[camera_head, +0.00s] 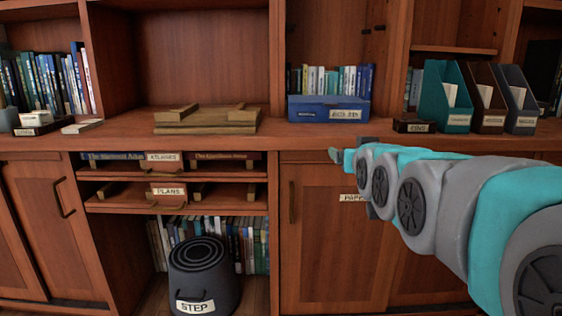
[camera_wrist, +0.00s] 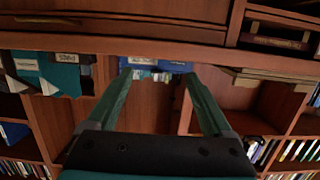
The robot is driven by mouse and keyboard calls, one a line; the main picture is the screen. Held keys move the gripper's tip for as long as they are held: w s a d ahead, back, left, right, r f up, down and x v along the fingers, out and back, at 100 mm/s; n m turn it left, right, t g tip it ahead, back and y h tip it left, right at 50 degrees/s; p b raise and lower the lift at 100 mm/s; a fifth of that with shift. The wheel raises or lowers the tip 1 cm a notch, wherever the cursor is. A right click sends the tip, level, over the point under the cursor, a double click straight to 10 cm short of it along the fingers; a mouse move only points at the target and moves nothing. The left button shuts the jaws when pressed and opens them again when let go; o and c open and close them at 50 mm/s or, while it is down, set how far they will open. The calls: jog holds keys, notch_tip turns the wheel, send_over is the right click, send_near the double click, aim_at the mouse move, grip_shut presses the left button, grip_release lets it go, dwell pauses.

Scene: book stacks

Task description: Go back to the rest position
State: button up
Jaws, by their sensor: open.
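My teal and grey arm reaches in from the right in the head view, and my gripper (camera_head: 337,156) is at its far end, in front of the counter edge. Only a small part of it shows there. In the wrist view my gripper (camera_wrist: 157,76) has its two teal fingers spread wide with nothing between them. The wrist picture is upside down. Beyond the fingertips is a blue labelled box (camera_wrist: 165,65), apart from them; it also shows in the head view (camera_head: 310,109) on the counter, with books behind it.
The wooden counter (camera_head: 270,138) runs across the bookcase. A wooden stand (camera_head: 206,120), a teal file holder (camera_head: 443,100) and a small dark box (camera_head: 414,126) stand on it. A black step stool (camera_head: 204,276) is below, left of the cupboard door (camera_head: 330,250).

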jog(key=s+f+g+p, duration=0.5)
jog(key=s+f+g, duration=0.5)
jog(key=s+f, duration=0.75)
jog(key=s+f+g+p, duration=0.2)
jog(key=s+g, duration=0.1)
jog(key=s, duration=0.7)
jog(key=s+f+g+p, duration=0.1)
jog(key=s+g, duration=0.3)
jog(key=s, duration=0.7)
jog(key=shift+s+f+g+p, duration=0.2)
jog(key=shift+f+g+p, duration=0.15)
jog(key=shift+f, duration=0.35)
jog(key=shift+d, duration=0.1)
